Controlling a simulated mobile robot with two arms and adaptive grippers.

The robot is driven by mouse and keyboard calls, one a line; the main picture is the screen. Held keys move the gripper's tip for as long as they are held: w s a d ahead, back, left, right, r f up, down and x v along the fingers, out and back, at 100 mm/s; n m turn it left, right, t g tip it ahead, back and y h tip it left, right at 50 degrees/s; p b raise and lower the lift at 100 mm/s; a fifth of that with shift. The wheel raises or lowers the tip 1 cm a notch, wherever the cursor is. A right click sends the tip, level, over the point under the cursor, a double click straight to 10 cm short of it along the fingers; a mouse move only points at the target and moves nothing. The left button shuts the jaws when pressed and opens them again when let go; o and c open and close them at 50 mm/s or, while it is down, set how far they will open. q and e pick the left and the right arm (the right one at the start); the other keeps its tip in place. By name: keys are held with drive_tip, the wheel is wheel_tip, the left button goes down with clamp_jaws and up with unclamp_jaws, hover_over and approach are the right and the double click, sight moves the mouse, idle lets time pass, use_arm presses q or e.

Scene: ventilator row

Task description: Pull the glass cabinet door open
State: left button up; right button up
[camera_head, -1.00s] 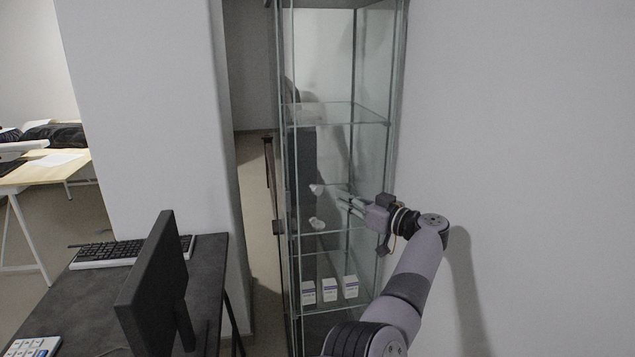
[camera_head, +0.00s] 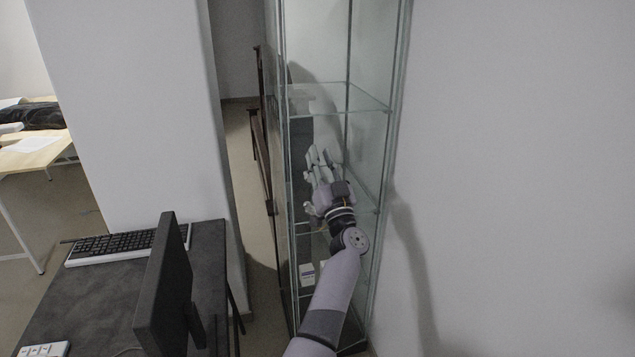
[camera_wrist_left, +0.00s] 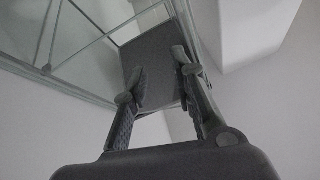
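The tall glass cabinet (camera_head: 365,130) stands against the white wall in the head view, with clear panes and glass shelves. I cannot make out a gap at its door, and my arm hides part of the front. A small dark fitting (camera_head: 270,207) sits on its left edge. My left gripper (camera_head: 320,153) is in front of the glass at mid-height, fingers pointing up and apart. In the left wrist view its fingers (camera_wrist_left: 156,72) are spread, with a dark panel behind them; nothing is clearly gripped. Contact with the glass cannot be told. My right gripper is not in view.
A dark desk (camera_head: 100,300) with a monitor (camera_head: 165,290) and keyboard (camera_head: 120,245) stands at the left. A white pillar (camera_head: 130,120) rises behind it. Small white boxes (camera_head: 307,274) are on a low shelf. A narrow passage lies left of the cabinet.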

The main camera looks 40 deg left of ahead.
use_arm(q)
drive_tip(key=shift+o, duration=1.3)
drive_tip(key=d+m+t+h, duration=0.1)
drive_tip(key=m+t+h, duration=0.1)
drive_tip(key=m+h, duration=0.1)
drive_tip(key=s+d+m+t+h, duration=0.1)
drive_tip(key=d+m+t+h, duration=0.1)
drive_tip(key=m, duration=0.4)
drive_tip(key=d+m+t+h, duration=0.2)
drive_tip(key=m+t+h, duration=0.2)
drive_tip(key=h, duration=0.1)
drive_tip(key=shift+s+d+h+p, duration=0.1)
drive_tip(key=shift+s+h+p, duration=0.2)
drive_tip(key=shift+s+p, duration=0.1)
drive_tip(key=shift+o, duration=0.6)
drive_tip(key=s+d+f+m+g+h, duration=0.2)
drive_tip(key=s+f+m+h, duration=0.1)
drive_tip(key=f+m+h, duration=0.2)
drive_tip(key=shift+s+d+f+m+h+p, duration=0.15)
drive_tip(key=shift+s+d+m+h+p, duration=0.25)
drive_tip(key=shift+m, duration=0.8)
drive_tip(key=s+a+f+g+y+p, duration=0.1)
drive_tip(key=s+a+f+g+y, duration=0.25)
drive_tip(key=s, duration=0.65)
drive_tip(key=p+x, duration=0.3)
drive_tip(key=x, duration=1.5)
drive_tip(key=shift+s+a+m+g+y, duration=0.2)
drive_tip(key=shift+a+m+g+y, duration=0.15)
drive_tip(key=shift+m+y, duration=0.1)
drive_tip(key=shift+c, duration=0.3)
